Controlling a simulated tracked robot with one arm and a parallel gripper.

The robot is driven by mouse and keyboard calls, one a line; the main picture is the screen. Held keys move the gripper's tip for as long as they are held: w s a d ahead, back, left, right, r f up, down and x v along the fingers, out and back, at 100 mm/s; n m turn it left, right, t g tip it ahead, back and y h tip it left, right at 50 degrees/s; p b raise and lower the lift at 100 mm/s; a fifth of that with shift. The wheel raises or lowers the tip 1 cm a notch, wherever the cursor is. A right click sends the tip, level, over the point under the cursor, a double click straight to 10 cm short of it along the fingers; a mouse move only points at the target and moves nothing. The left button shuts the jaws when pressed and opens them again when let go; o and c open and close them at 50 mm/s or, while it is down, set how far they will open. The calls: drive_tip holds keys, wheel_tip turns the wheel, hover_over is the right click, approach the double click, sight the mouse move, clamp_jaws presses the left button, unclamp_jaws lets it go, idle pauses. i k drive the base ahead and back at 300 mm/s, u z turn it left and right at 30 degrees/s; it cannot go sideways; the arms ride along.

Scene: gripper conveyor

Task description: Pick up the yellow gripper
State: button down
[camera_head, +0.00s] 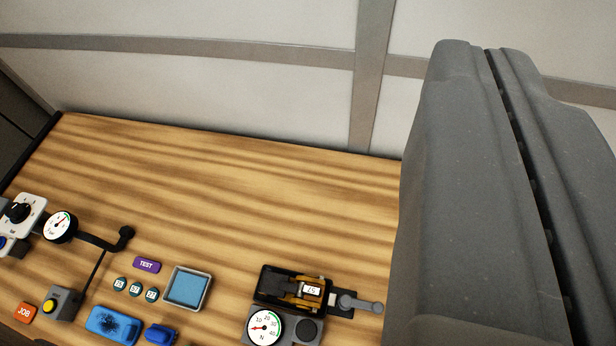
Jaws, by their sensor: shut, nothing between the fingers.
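A small amber-yellow device (305,291) with a white label sits in a black holder on the wooden table, at the bottom just right of centre. It is the only thing here that looks like the yellow gripper, but it is too small to be sure. My gripper (487,50) is the large grey shape filling the right side. Its two fingers lie together with only a thin dark seam between them, and nothing shows in them. It points up in the picture, to the right of the amber device and apart from it, and hides the table's right part.
A dial gauge (265,326) stands just below the holder, and a grey lever (358,304) sticks out to its right. A blue screen (187,288), buttons and a second dial (60,226) line the lower left. The table's middle (240,190) is bare, with a panelled wall behind.

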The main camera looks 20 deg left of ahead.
sight(314, 291)
drive_tip(key=z, duration=0.4)
drive_tip(key=k, duration=1.7)
drive_tip(key=u, duration=0.5)
